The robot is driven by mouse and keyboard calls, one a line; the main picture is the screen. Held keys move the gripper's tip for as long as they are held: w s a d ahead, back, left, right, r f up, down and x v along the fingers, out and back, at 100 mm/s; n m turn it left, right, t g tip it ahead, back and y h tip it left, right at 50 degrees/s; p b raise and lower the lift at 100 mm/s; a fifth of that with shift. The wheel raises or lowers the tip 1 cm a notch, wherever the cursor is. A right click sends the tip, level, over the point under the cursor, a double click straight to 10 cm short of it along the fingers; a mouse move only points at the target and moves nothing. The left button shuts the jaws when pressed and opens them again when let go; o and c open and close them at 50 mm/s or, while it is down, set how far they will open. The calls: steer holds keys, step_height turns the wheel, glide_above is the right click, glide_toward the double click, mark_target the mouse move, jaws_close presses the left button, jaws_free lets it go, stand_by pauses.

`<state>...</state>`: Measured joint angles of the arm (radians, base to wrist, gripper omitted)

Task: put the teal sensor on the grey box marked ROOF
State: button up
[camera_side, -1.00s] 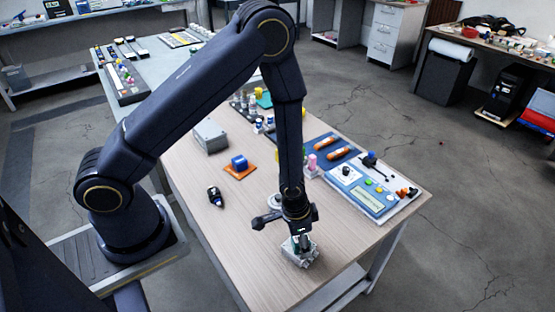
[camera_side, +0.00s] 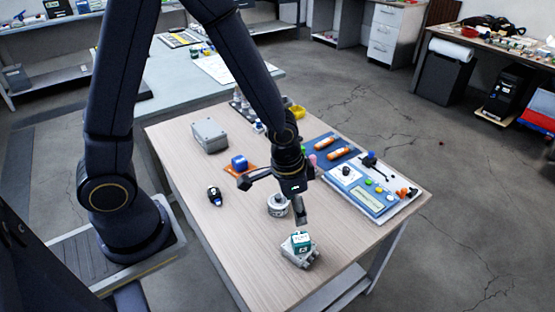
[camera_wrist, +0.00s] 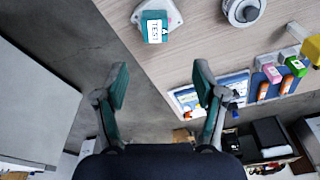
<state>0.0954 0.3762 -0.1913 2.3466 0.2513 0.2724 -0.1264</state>
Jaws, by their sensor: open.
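The teal sensor (camera_side: 301,241) with a white label sits on a small grey box (camera_side: 294,257) near the table's front edge. In the wrist view the teal sensor (camera_wrist: 153,28) rests on the pale grey box (camera_wrist: 176,16) at the top; its label seems to read TEST. I cannot read ROOF on any box. My gripper (camera_side: 301,217) is above and behind the sensor in the side view, apart from it. In the wrist view my gripper (camera_wrist: 160,84) has its fingers wide apart with nothing between them. A larger grey box (camera_side: 210,135) stands at the table's back left.
A round grey piece (camera_side: 278,206) stands behind the sensor. A blue block (camera_side: 239,161) on an orange plate and a dark bottle-like item (camera_side: 215,195) lie left. A blue and white control panel (camera_side: 366,187) fills the right side. The front left tabletop is clear.

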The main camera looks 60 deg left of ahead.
steer(key=s+a+r+n+t, duration=0.2)
steer(key=a+r, duration=0.3)
steer(key=r, duration=0.7)
steer(key=s+a+r+n+t, duration=0.1)
steer(key=s+a+r+n, duration=0.1)
steer(key=s+r, duration=0.7)
steer(key=shift+s+a+r+t, duration=0.2)
steer(key=shift+a+r+t, duration=0.3)
steer(key=shift+a, duration=0.3)
